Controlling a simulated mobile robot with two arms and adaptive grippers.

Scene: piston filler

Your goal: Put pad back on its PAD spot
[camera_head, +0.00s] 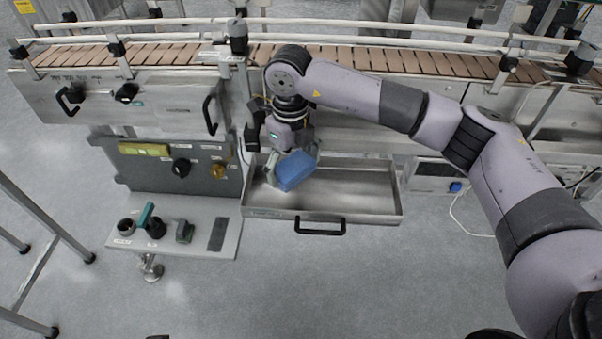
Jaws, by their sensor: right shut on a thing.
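A blue block-shaped pad (296,171) is held tilted in my right gripper (291,163). The gripper reaches down from above and is shut on the pad, over the left part of the metal drawer tray (365,205). I cannot tell whether the pad touches the tray floor. A small grey shelf (190,248) at the lower left has a bare dark rectangle (218,234) at its right end. The labels on the shelf are too small to read, so I cannot confirm which spot is PAD. My left gripper is not in view.
On the shelf stand a dark round cup (126,227), a teal-handled tool (147,218) and a small dark green item (185,231). A control panel (180,168) with knobs rises behind them. The conveyor (400,62) runs across the back. The tray's right part is empty.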

